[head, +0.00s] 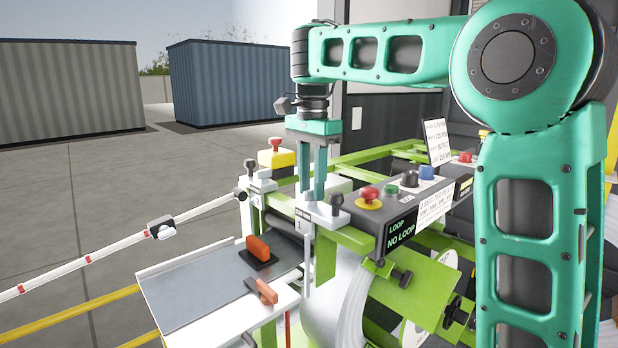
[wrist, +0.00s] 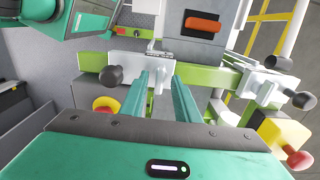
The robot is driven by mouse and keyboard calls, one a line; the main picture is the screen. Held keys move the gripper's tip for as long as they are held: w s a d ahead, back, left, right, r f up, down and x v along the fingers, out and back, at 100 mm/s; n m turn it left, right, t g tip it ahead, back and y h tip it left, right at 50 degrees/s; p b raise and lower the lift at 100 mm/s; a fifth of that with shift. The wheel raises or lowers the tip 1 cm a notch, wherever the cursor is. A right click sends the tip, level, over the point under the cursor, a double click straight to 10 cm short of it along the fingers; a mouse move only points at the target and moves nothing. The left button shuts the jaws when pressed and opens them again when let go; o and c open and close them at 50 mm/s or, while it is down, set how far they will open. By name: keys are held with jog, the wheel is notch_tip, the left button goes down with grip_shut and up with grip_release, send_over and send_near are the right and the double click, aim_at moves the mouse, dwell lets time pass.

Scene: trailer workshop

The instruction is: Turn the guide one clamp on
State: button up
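A white clamp block (head: 322,214) with a black knob (head: 336,201) and a label that seems to read 1 sits on the green rail (head: 352,239). Its knob also shows in the wrist view (wrist: 111,76), left of the fingers. My gripper (head: 313,194) points down close to this block. In the wrist view my gripper (wrist: 164,82) has its two fingers apart, with nothing clearly held between them. I cannot tell whether a finger touches the block. A second white clamp (head: 262,182) with black knobs sits at the left end; it also shows in the wrist view (wrist: 268,88).
A red stop button (head: 370,193) and a control box (head: 405,205) stand right of the clamp. A yellow box with a red button (head: 276,155) stands behind. A tray with orange handles (head: 258,247) lies in front. A white bar (head: 105,249) extends left.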

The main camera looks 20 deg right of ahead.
aim_at(311, 189)
jog(key=shift+r, duration=0.2)
notch_tip(311, 189, up, 10)
jog(key=shift+r, duration=0.15)
dwell(0.9)
